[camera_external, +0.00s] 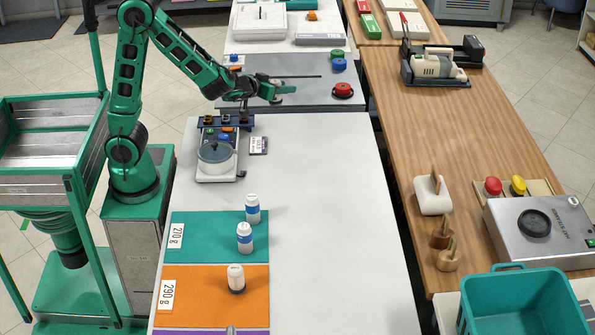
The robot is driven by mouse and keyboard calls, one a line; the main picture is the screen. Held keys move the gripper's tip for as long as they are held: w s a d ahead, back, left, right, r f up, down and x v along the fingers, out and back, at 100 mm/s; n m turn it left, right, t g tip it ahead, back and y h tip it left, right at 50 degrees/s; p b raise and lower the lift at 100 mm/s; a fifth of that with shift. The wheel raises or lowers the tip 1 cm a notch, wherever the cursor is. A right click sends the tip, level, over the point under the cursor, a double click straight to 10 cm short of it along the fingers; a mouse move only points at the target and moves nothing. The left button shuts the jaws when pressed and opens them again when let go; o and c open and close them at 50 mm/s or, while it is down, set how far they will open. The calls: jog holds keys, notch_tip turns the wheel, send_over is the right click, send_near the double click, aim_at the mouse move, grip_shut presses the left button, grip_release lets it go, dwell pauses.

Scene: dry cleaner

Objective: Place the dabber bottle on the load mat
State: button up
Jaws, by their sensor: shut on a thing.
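My gripper (244,108) points down at the right end of a dark blue rack (214,126), behind the scale. It is shut on a small dark brown bottle (243,118), which is mostly hidden by the fingers. I cannot tell whether this bottle is clear of the rack. Two similar small dark bottles (217,119) stand to its left. White bottles with blue bands (244,238) stand upright on a teal mat (195,250) marked 270 g. Another white bottle (236,278) stands on an orange mat (205,305) marked 290 g. Which mat is the load mat cannot be told.
A scale (216,172) carries a round, pale lidded vessel (215,155), close in front of the rack. A grey mat (300,97) behind holds red, blue and green round items. The white table's (330,220) right half is clear. A teal crate (525,300) stands front right.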

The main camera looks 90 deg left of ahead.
jog(key=w+d+m+t+h, duration=0.1)
jog(key=d+m+t+h, duration=0.15)
jog(key=d, duration=1.55)
jog(key=w+d+m+t+h, duration=0.1)
jog(key=w+d+m+h, duration=0.2)
jog(key=d, duration=1.5)
jog(key=s+d+m+h, duration=0.3)
jog(key=s+d, duration=0.7)
jog(key=d, duration=0.4)
jog(key=s+d+m+h, duration=0.3)
jog(key=s+d+h, duration=0.1)
jog(key=s+d, duration=0.85)
jog(key=shift+t+y, duration=0.25)
jog(key=d+f, duration=0.4)
jog(key=s+d+f, duration=0.1)
jog(key=d+f, duration=0.7)
jog(key=d, duration=0.1)
jog(key=shift+s, duration=0.3)
jog(key=shift+f, duration=2.1)
jog(key=shift+f, duration=0.1)
